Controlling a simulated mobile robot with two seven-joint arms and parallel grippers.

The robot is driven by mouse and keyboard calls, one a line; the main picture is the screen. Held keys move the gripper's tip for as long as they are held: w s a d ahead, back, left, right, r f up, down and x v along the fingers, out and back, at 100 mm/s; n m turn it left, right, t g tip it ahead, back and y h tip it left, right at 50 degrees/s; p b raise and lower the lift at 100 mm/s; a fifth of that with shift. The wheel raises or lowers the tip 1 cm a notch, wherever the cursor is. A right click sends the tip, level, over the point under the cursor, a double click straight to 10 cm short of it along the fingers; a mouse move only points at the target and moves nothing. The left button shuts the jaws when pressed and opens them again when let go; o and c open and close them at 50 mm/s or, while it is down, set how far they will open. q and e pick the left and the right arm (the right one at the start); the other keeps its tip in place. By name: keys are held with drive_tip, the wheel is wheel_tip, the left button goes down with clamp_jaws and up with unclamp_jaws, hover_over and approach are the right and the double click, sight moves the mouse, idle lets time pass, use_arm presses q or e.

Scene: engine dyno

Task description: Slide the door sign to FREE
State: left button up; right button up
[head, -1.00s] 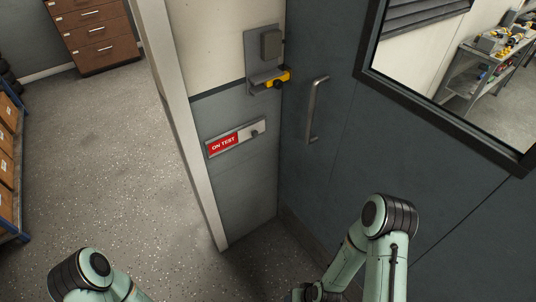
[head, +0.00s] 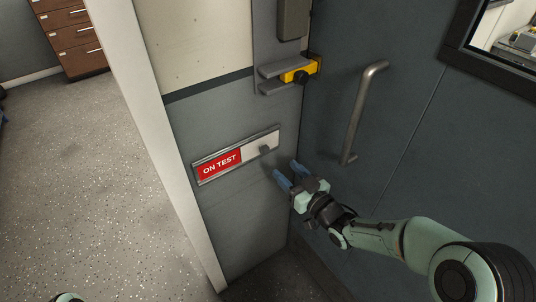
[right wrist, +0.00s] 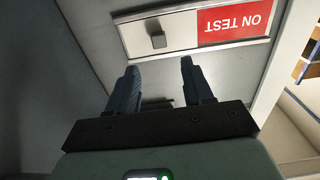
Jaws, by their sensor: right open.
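The door sign (head: 236,155) is a slim metal frame on the grey wall panel, tilted in the head view. A red plate reading ON TEST (head: 219,164) shows at its left, with a pale blank slider and a small dark knob (head: 265,149) at its right. In the right wrist view the sign appears upside down, with the knob (right wrist: 157,37) ahead of the fingers. My right gripper (head: 287,172) is open and empty, just below and right of the knob, apart from it. It also shows in the right wrist view (right wrist: 159,75). My left gripper is out of view.
A yellow latch (head: 299,71) on a grey bracket sits above the sign. A long door handle (head: 362,115) stands out from the dark door at right. A white post (head: 150,130) edges the panel at left. Open speckled floor (head: 90,190) and a brown drawer cabinet (head: 72,38) lie beyond.

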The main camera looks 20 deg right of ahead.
sight(266, 151)
drive_tip(key=x, duration=1)
drive_tip(key=shift+f, duration=0.15)
drive_tip(key=shift+s, duration=0.1)
clamp_jaws()
